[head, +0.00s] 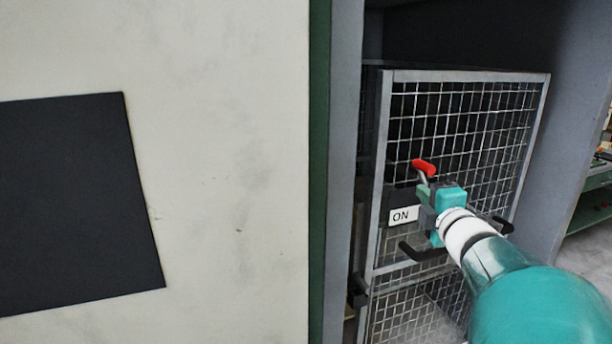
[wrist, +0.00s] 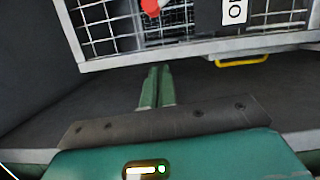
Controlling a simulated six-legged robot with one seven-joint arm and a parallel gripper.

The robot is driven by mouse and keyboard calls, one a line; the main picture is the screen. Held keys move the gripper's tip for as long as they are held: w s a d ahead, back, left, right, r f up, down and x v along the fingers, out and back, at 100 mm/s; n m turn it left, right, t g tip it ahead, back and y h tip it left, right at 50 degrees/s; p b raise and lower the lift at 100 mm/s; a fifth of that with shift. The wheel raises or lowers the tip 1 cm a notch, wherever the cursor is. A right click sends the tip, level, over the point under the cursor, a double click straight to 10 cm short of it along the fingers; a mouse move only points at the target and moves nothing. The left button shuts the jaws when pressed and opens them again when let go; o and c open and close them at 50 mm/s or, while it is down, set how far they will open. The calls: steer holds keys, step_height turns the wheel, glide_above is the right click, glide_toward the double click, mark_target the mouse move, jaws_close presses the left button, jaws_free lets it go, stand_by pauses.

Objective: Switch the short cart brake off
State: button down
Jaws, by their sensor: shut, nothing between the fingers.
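The wire-mesh cart (head: 386,150) stands in a grey-framed bay in the head view. Its brake lever has a red grip (head: 423,167) on a short metal stem, tilted up and to the left. A white plate (head: 403,216) reading ON is just below and left of it. In the wrist view the red grip (wrist: 151,6) is cut off by the top edge, with the plate (wrist: 234,12) to its right. My gripper (head: 424,193) is close below the grip in the head view; its green fingers (wrist: 159,72) are together and empty. I cannot tell whether they touch the lever.
A pale wall panel with a black square (head: 75,200) fills the left of the head view. Grey bay posts (head: 345,150) flank the cart closely. Black handles (head: 422,252) jut from the cart's front. A yellow handle (wrist: 243,61) shows in the wrist view.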

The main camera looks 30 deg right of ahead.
mark_target(430, 166)
steer(key=w+d, duration=0.3)
steer(key=w, duration=0.1)
steer(key=w+d, duration=0.4)
steer(key=shift+w+d+r, duration=0.15)
steer(key=shift+r, duration=0.05)
steer(key=shift+d+r, duration=0.1)
stand_by(0.3)
steer(key=shift+d+r+m, duration=0.2)
steer(key=shift+m, duration=0.2)
steer(key=shift+d, duration=0.1)
steer(key=shift+d+r+m+g, duration=0.3)
steer(key=shift+d+r+m, duration=0.3)
steer(key=shift+d+m, duration=0.2)
steer(key=s+d+r+m+g+y, duration=0.1)
steer(key=d+m, duration=0.5)
steer(key=d, duration=0.6)
steer(key=shift+s+d+y, duration=0.25)
steer(key=shift+s+y, duration=0.05)
